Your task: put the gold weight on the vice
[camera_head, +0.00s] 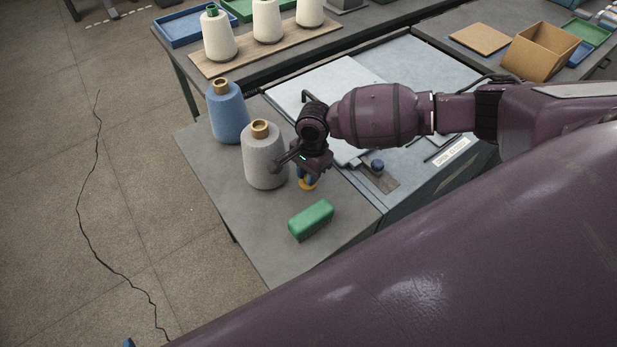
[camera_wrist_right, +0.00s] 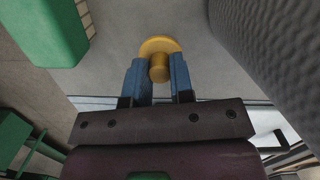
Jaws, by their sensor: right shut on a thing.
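The gold weight (camera_head: 308,185) shows just under my right gripper (camera_head: 307,177), over the grey table beside the grey cone. In the right wrist view the weight (camera_wrist_right: 159,56) has a round flange and a narrower stem. The blue fingers of my right gripper (camera_wrist_right: 158,82) are shut on the stem. I cannot tell whether the weight touches the table or hangs just above it. I cannot make out a vice for certain in either view. My left gripper is not in view.
A grey cone (camera_head: 264,160) and a blue cone (camera_head: 228,112) stand left of the gripper. A green brush (camera_head: 311,219) lies nearer. A dark blue knob (camera_head: 377,166) is on the right. White cones stand on a wooden board (camera_head: 214,67). The table's front left is clear.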

